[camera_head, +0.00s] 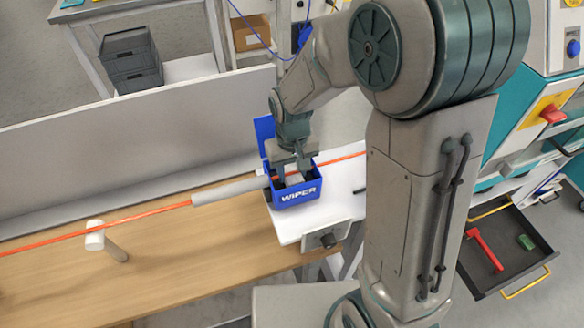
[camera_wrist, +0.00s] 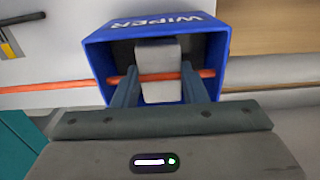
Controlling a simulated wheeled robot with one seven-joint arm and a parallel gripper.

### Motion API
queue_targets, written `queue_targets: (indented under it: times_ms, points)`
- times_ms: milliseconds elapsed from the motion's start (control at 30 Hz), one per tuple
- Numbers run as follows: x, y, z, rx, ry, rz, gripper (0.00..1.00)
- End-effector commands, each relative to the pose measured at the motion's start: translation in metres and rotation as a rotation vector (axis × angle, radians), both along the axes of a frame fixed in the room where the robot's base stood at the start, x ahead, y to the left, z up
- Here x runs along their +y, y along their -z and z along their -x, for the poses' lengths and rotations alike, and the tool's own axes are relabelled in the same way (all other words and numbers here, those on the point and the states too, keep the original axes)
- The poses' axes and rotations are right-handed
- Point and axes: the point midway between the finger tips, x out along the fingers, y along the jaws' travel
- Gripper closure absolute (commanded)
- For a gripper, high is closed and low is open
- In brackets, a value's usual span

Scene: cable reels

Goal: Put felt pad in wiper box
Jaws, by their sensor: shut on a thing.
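The blue wiper box (camera_head: 297,193) sits on the white bench end, with its lid (camera_head: 264,128) raised. In the wrist view the box (camera_wrist: 219,55) is seen from above with its top open. The felt pad (camera_wrist: 159,60) is a pale grey block within the box's outline. My gripper (camera_head: 298,164) points down into the box. In the wrist view its two fingers are shut on the pad's sides. The orange cable (camera_wrist: 190,74) runs across the box and shows on both sides of the pad. Whether the pad touches the box floor is hidden.
The orange cable (camera_head: 100,226) crosses the wooden bench (camera_head: 185,240) and passes through a grey sleeve (camera_head: 230,190) left of the box. A white-headed mallet-like tool (camera_head: 96,239) stands on the bench. An open drawer (camera_head: 507,250) at right holds a red tool.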

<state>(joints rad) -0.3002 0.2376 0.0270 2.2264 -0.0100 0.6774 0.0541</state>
Motion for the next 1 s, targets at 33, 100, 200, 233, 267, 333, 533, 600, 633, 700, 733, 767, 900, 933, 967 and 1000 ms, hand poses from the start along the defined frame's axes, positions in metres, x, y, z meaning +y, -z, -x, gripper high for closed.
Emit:
queue_targets:
  times_ms: [33, 100, 200, 233, 267, 333, 533, 600, 633, 700, 733, 767, 900, 933, 967, 1000]
  points:
    - [0.000, 0.001, 0.000, 0.000, 0.000, 0.000, 0.82]
    - [0.000, 0.003, 0.000, 0.000, 0.000, 0.000, 0.82]
    - [0.000, 0.003, 0.000, 0.000, 0.000, 0.000, 0.52]
    - [0.000, 0.003, 0.000, 0.000, 0.000, 0.000, 0.52]
    - [0.000, 0.003, 0.000, 0.000, 0.000, 0.000, 0.52]
    - [0.000, 0.003, 0.000, 0.000, 0.000, 0.000, 0.52]
    - [0.000, -0.001, 0.000, 0.000, 0.000, 0.000, 0.52]
    - [0.000, -0.005, -0.001, -0.003, 0.000, -0.001, 0.52]
    - [0.000, -0.009, -0.001, -0.004, 0.000, -0.001, 0.52]
    - [0.000, -0.020, -0.002, -0.006, 0.000, -0.002, 0.52]
    - [0.000, -0.026, -0.002, -0.007, 0.000, -0.002, 0.52]
    - [0.000, -0.032, -0.001, -0.007, 0.000, -0.002, 0.52]
    - [0.000, -0.064, -0.001, -0.007, 0.001, -0.002, 0.52]
    - [0.000, -0.071, -0.002, -0.007, 0.001, -0.002, 0.52]
    - [0.000, -0.077, -0.002, -0.006, 0.001, -0.002, 0.52]
    - [0.000, -0.085, -0.001, -0.007, 0.001, -0.002, 0.52]
